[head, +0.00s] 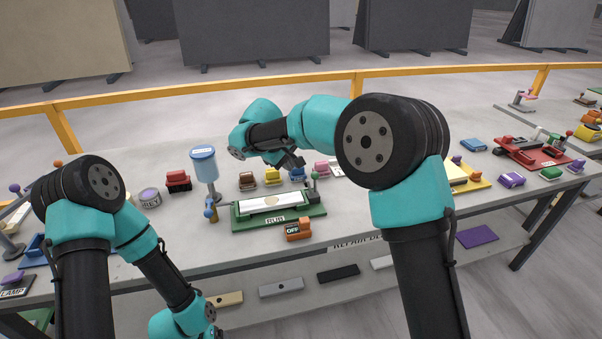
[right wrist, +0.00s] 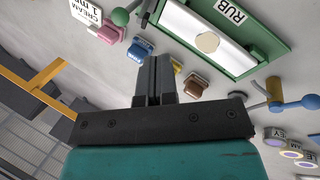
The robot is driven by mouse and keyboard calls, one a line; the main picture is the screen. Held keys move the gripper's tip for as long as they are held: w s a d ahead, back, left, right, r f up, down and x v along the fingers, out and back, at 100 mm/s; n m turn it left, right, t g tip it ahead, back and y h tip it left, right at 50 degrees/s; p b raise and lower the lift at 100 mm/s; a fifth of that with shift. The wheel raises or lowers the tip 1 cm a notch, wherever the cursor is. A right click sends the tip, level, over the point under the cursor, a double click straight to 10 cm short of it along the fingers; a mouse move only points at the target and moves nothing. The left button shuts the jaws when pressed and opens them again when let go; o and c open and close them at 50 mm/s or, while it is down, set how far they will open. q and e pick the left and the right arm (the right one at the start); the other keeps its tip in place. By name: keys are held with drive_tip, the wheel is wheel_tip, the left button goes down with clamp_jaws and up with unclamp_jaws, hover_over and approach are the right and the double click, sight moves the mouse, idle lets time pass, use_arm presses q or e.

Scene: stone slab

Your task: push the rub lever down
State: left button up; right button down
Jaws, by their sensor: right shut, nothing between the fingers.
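The green RUB fixture (head: 262,224) stands in the middle of the slab, with a white panel bearing a pale disc in its frame. Its lever, with a green knob (head: 314,175), rises at the fixture's right end and looks raised. In the right wrist view the knob (right wrist: 121,17) is at the upper left, beside the green RUB fixture (right wrist: 268,38). My right gripper (head: 298,163) is shut and empty, above the back of the fixture, left of the knob and apart from it. Its fingers (right wrist: 154,70) are together in the right wrist view. My left gripper is out of view.
An orange OFF switch (head: 297,230) sits in front of the fixture. A blue-topped dispenser (head: 204,165) stands to its left. Small brown (head: 247,181), yellow (head: 273,177) and pink (head: 322,169) blocks line its back. My right forearm crosses above the slab's right part.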

drive_tip(key=w+d+f, duration=0.5)
drive_tip(key=d+f, duration=0.1)
drive_tip(key=f, duration=0.2)
drive_tip(key=shift+d+f, duration=0.15)
drive_tip(key=shift+f, duration=0.2)
drive_tip(key=shift+d, duration=0.15)
